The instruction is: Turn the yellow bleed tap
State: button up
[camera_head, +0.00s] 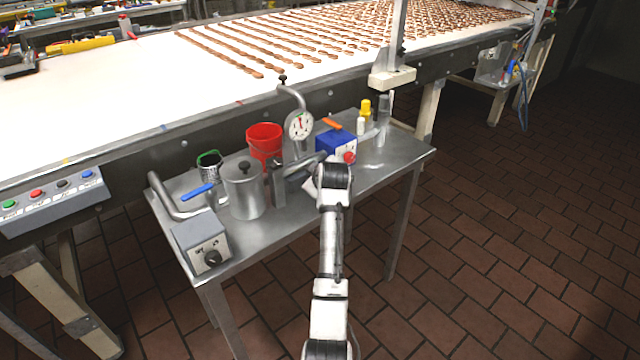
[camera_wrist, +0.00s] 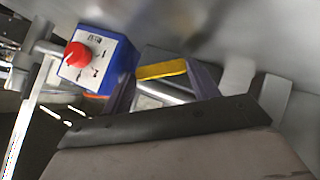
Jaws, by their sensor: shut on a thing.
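The yellow bleed tap (camera_wrist: 162,70) shows in the wrist view as a short yellow lever above a metal pipe stub. My gripper (camera_wrist: 163,82) has its two dark fingers on either side of it and is closed on it. The contact points are partly hidden. In the head view my gripper (camera_head: 296,176) is low over the steel table, just right of the metal pot, and the tap cannot be made out there.
A blue box with a red knob (camera_head: 337,143) stands close to my gripper; it also shows in the wrist view (camera_wrist: 95,62). A dial gauge (camera_head: 299,125), red bucket (camera_head: 264,140), metal pot (camera_head: 244,190) and blue-handled valve (camera_head: 198,191) crowd the steel table (camera_head: 290,229). A conveyor runs behind.

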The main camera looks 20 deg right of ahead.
jog(key=n+h+b, duration=0.1)
jog(key=b, duration=0.1)
jog(key=a+n+t+h+b, duration=0.1)
jog(key=h+b, duration=0.1)
jog(key=shift+s+a+f+t, duration=0.15)
jog(key=shift+s+f+t, duration=0.05)
jog(key=shift+f+t, duration=0.1)
jog(key=n+t+h+b, duration=0.1)
jog(key=n+h+b, duration=0.1)
jog(key=b, duration=0.1)
jog(key=shift+s+a+t+b, duration=0.15)
jog(key=shift+a+t+b, duration=0.15)
jog(key=shift+a+t, duration=0.1)
jog(key=shift+r, duration=0.1)
jog(key=o, duration=1)
